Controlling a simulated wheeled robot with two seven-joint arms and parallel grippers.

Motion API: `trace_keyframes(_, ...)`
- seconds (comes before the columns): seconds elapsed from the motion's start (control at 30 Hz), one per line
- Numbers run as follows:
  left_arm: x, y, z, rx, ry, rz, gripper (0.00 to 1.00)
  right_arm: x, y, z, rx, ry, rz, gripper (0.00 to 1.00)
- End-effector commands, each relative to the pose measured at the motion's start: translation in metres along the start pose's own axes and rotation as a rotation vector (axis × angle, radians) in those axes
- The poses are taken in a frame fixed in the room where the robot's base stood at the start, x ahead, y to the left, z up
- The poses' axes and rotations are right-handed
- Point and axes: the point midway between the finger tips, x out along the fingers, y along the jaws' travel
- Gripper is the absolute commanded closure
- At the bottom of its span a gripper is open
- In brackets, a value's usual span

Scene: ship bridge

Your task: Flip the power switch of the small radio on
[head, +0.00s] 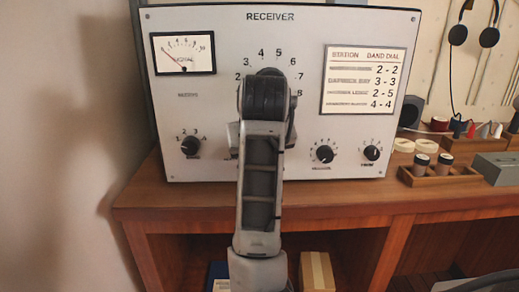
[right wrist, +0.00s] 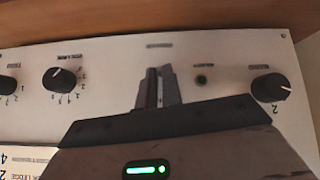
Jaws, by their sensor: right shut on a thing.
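The radio is a pale box marked RECEIVER (head: 225,30), standing on a wooden desk. Its front has a signal meter (head: 183,53), a station card and several black knobs. My right arm covers the middle of the front in the head view and hides its own fingertips. In the right wrist view the panel appears upside down. My right gripper (right wrist: 158,88) is at the lower panel, between two knobs, with its fingers nearly together on a small part there, taken as the power switch. The fingers hide that part, so its position cannot be seen. My left gripper is not in view.
A black knob (right wrist: 60,78) and a small round jack (right wrist: 201,80) flank the fingers, with another knob (right wrist: 272,88) farther right. Right of the radio on the desk (head: 425,209) are a wooden tray (head: 440,179) and a grey box (head: 497,168). Headphones (head: 458,35) hang behind.

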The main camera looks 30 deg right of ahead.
Motion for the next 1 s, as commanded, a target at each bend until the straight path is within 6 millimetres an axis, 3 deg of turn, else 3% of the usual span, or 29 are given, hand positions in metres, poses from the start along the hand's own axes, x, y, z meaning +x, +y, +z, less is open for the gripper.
trace_keyframes(0.17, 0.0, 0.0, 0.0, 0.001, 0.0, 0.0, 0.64, 0.001, 0.0, 0.001, 0.001, -0.006, 0.001, 1.0)
trace_keyframes(0.2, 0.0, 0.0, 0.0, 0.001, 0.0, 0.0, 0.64, 0.001, 0.0, 0.001, 0.001, -0.006, 0.001, 0.82)
trace_keyframes(0.23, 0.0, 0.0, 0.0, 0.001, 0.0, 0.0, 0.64, 0.001, 0.0, 0.001, 0.001, -0.006, 0.0, 0.73)
trace_keyframes(0.27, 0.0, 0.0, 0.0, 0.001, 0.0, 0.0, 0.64, 0.001, 0.0, 0.001, 0.001, -0.005, 0.0, 0.71)
trace_keyframes(0.63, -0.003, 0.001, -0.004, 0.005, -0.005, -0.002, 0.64, -0.007, 0.0, -0.002, 0.0, -0.001, 0.0, 0.71)
trace_keyframes(1.0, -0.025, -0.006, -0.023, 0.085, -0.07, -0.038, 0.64, -0.071, 0.001, -0.006, 0.0, -0.004, -0.002, 0.71)
